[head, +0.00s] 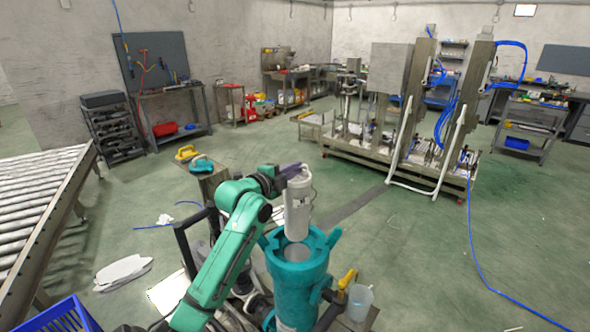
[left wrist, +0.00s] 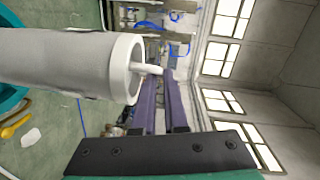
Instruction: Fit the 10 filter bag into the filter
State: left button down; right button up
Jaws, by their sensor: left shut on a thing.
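The white, cylindrical filter bag (head: 298,210) hangs upright over the teal filter housing (head: 297,283). Its lower end overlaps the housing's open round mouth in the head view; I cannot tell whether it is inside or just above. My left gripper (head: 291,170), with purple fingers, is shut at the bag's top. In the left wrist view, the bag (left wrist: 60,62) extends left from its white rim, and the gripper (left wrist: 160,76) is at the small white handle on that rim. My right gripper is not in view.
A translucent bucket (head: 360,301) and a yellow-handled valve (head: 347,280) are right of the housing. A white flat item (head: 122,271) lies on the floor at left. A roller conveyor (head: 35,200) and a blue crate (head: 62,318) are at the left edge. Floor at right is mostly clear.

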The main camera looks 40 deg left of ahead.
aim_at(291, 190)
pick_arm(q)
jog(key=shift+s+d+r, duration=0.15)
jog(key=shift+d+r, duration=0.15)
jog(key=shift+d, duration=0.2)
jog(key=f+b, duration=0.2)
jog(key=f, duration=0.1)
jog(key=f+b, duration=0.2)
jog(key=shift+a+f, duration=0.2)
jog(key=shift+a, duration=0.15)
jog(key=shift+d+f+b, duration=0.1)
jog(key=shift+f+b, duration=0.3)
jog(key=shift+f, duration=0.05)
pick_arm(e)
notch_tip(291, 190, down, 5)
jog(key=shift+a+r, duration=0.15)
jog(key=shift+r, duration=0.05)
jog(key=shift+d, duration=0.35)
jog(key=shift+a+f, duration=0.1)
